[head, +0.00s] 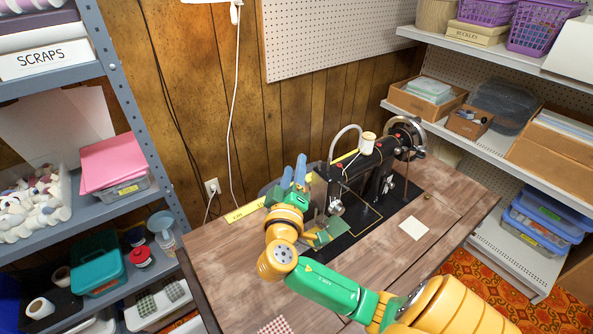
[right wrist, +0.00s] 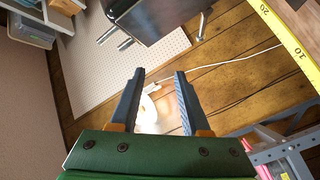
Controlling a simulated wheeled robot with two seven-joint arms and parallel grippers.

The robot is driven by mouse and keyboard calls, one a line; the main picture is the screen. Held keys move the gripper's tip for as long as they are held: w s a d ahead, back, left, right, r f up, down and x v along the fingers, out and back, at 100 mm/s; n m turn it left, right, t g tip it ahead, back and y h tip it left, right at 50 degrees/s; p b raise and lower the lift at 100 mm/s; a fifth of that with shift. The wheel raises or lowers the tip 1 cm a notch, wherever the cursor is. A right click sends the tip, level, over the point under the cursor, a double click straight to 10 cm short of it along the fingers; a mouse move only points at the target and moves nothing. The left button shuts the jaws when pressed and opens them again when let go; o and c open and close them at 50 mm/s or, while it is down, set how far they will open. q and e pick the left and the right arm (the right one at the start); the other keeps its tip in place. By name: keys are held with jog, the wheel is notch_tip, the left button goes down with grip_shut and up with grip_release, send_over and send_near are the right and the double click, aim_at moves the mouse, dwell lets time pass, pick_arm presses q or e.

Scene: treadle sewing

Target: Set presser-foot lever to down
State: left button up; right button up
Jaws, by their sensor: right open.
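The black sewing machine (head: 350,174) stands on the wooden table, its needle end towards the left. My right gripper (head: 294,163) is left of that end, its two blue fingers pointing up and apart, with nothing between them. In the right wrist view my gripper (right wrist: 158,73) is open below the dark machine head (right wrist: 155,12). Short metal rods stick out beside the head; I cannot tell whether one is the presser-foot lever or how it is set. In the head view my wrist is close to the needle area and partly covers the table there. My left gripper does not show.
A yellow measuring tape (head: 244,212) lies along the table's back edge. A pale square (head: 413,228) lies on the wooden table (head: 228,262), right of my arm. A thread spool (head: 368,142) stands on the machine. Loaded shelves flank the table on both sides.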

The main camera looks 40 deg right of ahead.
notch_tip(320, 180, down, 7)
jog(key=b, duration=0.5)
jog(key=x, duration=0.7)
jog(key=shift+p, duration=0.4)
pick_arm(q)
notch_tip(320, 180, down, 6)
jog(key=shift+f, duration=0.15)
pick_arm(e)
grip_shut()
